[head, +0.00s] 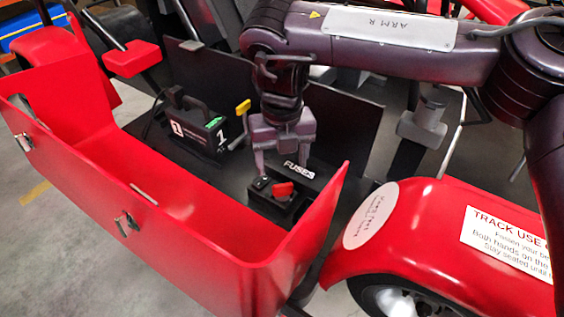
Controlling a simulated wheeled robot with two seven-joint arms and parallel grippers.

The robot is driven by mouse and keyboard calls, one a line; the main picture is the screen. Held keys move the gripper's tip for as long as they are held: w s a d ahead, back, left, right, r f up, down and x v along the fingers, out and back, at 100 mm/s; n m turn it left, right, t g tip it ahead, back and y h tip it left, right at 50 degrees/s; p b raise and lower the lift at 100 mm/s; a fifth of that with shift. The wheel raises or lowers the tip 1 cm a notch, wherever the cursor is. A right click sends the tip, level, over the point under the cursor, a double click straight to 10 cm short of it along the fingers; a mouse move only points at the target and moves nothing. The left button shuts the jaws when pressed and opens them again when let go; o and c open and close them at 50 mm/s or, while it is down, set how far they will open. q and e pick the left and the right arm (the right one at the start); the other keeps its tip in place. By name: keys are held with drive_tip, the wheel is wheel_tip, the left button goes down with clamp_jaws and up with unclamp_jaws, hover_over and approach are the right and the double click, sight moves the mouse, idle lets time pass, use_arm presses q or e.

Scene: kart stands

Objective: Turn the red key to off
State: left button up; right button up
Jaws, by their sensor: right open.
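The red key (283,190) sits on a black switch box (270,208) inside the kart's open red compartment. A black fuse box with a "FUSES" label (298,170) stands just behind it. My right gripper (281,162) hangs down from above, open, with its fingertips just above and behind the red key. I see nothing between its fingers, and the fingers appear apart from the key. My left gripper is not in view.
A red panel (200,222) walls the compartment at the front and left. A black battery (195,128) marked 1 and a yellow handle (242,108) stand to the left of my gripper. A red fender (430,235) lies to the right.

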sight(283, 193)
drive_tip(key=shift+f+p, duration=0.5)
drive_tip(key=shift+f, duration=3.1)
drive_tip(key=c, duration=1.1)
drive_tip(key=shift+o, duration=0.2)
drive_tip(key=n+p, duration=0.1)
drive_tip(key=n, duration=0.3)
drive_tip(key=shift+s, duration=0.1)
drive_tip(key=shift+a+n, duration=0.1)
drive_tip(key=shift+n, duration=0.9)
drive_tip(key=shift+n, duration=1.1)
drive_tip(key=shift+s+a+n, duration=0.1)
drive_tip(key=shift+n, duration=1.3)
